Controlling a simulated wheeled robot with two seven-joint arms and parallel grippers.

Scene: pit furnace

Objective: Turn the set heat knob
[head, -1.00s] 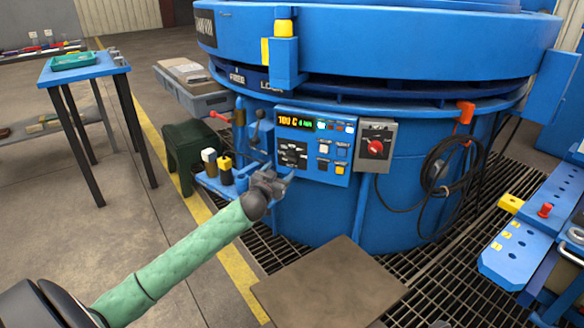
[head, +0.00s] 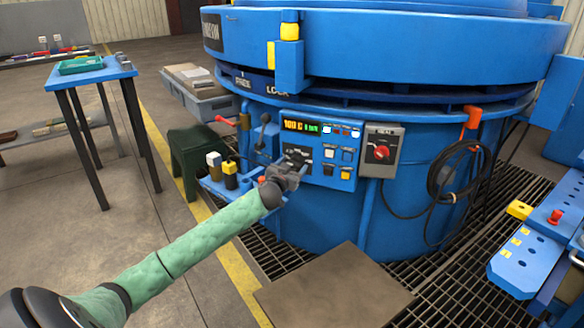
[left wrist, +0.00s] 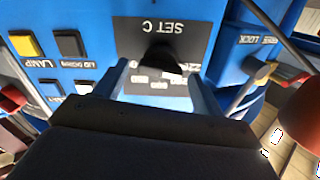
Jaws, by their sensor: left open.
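The set heat knob (left wrist: 162,58) is black and sits on a dark plate marked SET C, which appears upside down in the left wrist view. The knob shows between the two fingers of my left gripper (left wrist: 160,76), which are open. I cannot tell whether the fingertips touch it. In the head view my left gripper (head: 293,169) is at the lower left of the blue control panel (head: 317,181), in front of the dark dial plate, and hides part of it. The display (head: 301,126) reads about 100 C. My right gripper is not in view.
Panel buttons (head: 346,156) and a grey box with a red rotary switch (head: 381,152) are to the right. A lever (head: 263,130) marked LOCK stands left. Yellow- and white-topped bottles (head: 230,170) stand on a small shelf below left. A cable (head: 450,180) hangs at right.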

